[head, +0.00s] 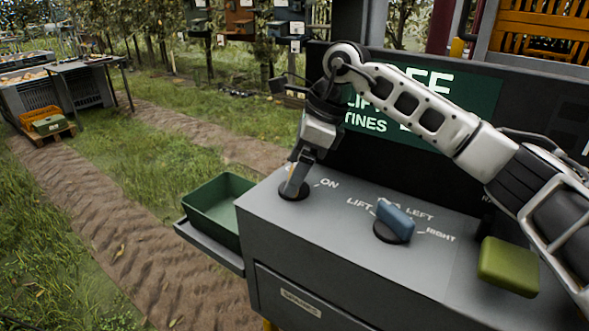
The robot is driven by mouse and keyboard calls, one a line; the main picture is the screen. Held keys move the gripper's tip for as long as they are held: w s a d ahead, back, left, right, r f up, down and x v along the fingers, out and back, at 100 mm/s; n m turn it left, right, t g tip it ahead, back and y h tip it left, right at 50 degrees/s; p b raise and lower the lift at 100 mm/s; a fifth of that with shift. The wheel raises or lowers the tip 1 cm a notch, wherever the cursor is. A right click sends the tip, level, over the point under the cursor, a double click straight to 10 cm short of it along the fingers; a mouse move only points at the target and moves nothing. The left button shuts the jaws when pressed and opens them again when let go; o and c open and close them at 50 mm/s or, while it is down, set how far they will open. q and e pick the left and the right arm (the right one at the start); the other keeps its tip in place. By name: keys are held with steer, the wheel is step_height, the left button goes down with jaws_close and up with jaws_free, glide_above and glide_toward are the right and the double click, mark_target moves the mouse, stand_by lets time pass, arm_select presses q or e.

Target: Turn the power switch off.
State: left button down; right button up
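The power switch (287,194) is a knob on a round black base at the left of the grey console top, with the word ON printed to its right. My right arm reaches in from the right, and its gripper (295,181) points down at this switch with its fingertips at the knob. The fingers hide most of the knob, so I cannot tell how it is turned or whether they grip it. My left gripper is not in view.
A blue selector knob (396,219) marked LIFT, LEFT and RIGHT stands right of the switch. An olive-green block (508,267) sits at the console's right. A green bin (216,205) is on the console's left side shelf. A dark panel with a green sign (470,95) rises behind.

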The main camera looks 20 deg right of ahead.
steer(key=v, duration=1.1)
steer(key=shift+b, duration=0.45)
steer(key=shift+s+f, duration=0.1)
